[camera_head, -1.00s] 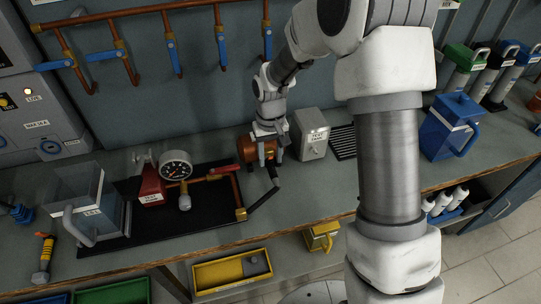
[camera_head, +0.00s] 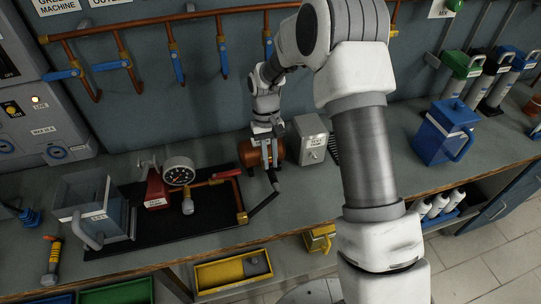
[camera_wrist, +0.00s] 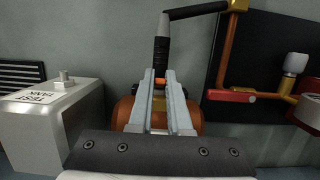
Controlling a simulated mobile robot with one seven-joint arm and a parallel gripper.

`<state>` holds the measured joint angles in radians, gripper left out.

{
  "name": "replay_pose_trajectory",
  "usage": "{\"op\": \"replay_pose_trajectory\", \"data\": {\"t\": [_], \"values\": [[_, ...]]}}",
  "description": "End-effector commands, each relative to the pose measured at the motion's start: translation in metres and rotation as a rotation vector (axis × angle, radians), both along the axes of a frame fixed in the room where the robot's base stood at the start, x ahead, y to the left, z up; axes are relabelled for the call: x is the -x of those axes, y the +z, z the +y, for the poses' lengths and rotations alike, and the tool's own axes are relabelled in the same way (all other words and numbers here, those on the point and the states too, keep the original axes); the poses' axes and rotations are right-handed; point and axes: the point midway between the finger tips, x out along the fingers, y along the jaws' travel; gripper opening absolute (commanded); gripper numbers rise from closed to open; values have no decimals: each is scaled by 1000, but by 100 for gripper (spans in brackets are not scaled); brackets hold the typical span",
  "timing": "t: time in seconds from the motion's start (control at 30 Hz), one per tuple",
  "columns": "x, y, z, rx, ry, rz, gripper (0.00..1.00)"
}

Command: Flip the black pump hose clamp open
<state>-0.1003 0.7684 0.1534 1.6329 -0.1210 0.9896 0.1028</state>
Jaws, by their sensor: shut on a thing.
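My gripper (camera_wrist: 160,76) points at the orange-brown pump (camera_wrist: 122,112) on the bench, its two grey fingers converging in front of it. The fingertips are closed on the lower end of a black ribbed piece, which I take to be the black pump hose clamp (camera_wrist: 161,52). A grey tip sits at its far end. The black hose (camera_wrist: 197,11) runs from there to a copper pipe elbow; it also shows in the head view (camera_head: 262,204). In the head view my gripper (camera_head: 270,160) covers part of the pump (camera_head: 247,154). The clamp's exact position is unclear.
The grey test tank (camera_head: 312,138) stands close to the right of the pump. A pressure gauge (camera_head: 179,170) and copper piping with a red handle (camera_head: 228,173) sit on a black mat (camera_head: 130,242) to the left.

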Motion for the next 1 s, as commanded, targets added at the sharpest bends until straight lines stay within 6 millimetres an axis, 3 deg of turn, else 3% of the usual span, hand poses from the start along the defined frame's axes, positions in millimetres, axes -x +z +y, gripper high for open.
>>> {"op": "replay_pose_trajectory", "data": {"t": [0.3,0.67,0.7,0.83,1.0], "values": [[-5,2,1,28,0,139,0],[-5,1,1,30,0,150,0],[-5,1,1,30,0,150,22],[-5,1,1,30,0,150,45],[-5,1,1,31,0,151,48]]}}
